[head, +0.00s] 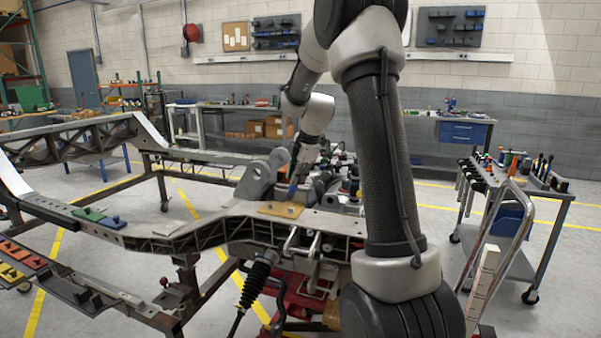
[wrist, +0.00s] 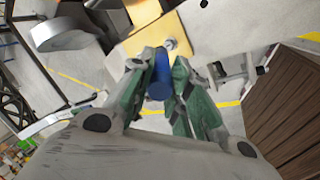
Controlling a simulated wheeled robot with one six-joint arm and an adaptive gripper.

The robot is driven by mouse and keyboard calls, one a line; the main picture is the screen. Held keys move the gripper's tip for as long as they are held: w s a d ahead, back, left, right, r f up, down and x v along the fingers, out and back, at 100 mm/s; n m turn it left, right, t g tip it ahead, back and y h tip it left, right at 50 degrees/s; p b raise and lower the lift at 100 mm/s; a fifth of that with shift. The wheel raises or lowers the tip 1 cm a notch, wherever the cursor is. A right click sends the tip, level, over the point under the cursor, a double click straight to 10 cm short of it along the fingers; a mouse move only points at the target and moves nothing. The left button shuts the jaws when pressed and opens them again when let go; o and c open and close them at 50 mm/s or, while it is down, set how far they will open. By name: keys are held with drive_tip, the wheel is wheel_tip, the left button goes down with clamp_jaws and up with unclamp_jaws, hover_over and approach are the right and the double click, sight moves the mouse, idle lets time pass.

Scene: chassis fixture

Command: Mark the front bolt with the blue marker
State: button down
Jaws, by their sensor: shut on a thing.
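My gripper (wrist: 160,85) is shut on the blue marker (wrist: 161,72), which sits between its green-sided fingers in the wrist view. Just beyond the marker's far end, a metal bolt (wrist: 170,44) stands on a tan plate (wrist: 150,30). I cannot tell whether the marker touches the bolt, or whether this is the front bolt. In the head view my gripper (head: 298,165) points down over the chassis, and the blue marker (head: 292,189) shows just behind the tan plate (head: 281,209). Part of the plate is hidden by the gripper in the wrist view.
The chassis frame (head: 200,235) spans the middle and left, with upright brackets (head: 262,172) beside the gripper. A tool cart (head: 520,180) stands at the right. Coloured blocks (head: 88,214) lie along the left rail. Workbenches line the back wall.

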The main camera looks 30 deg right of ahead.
drive_tip(key=shift+f, duration=0.75)
drive_tip(key=shift+s+f, duration=0.1)
drive_tip(key=shift+f, duration=0.45)
idle(0.5)
drive_tip(key=shift+s+d, duration=0.3)
drive_tip(key=shift+s, duration=0.05)
idle(0.7)
drive_tip(key=shift+w+a+f, duration=0.1)
drive_tip(key=shift+w+a, duration=0.2)
drive_tip(key=shift+w, duration=0.05)
idle(0.3)
drive_tip(key=shift+r, duration=3.1)
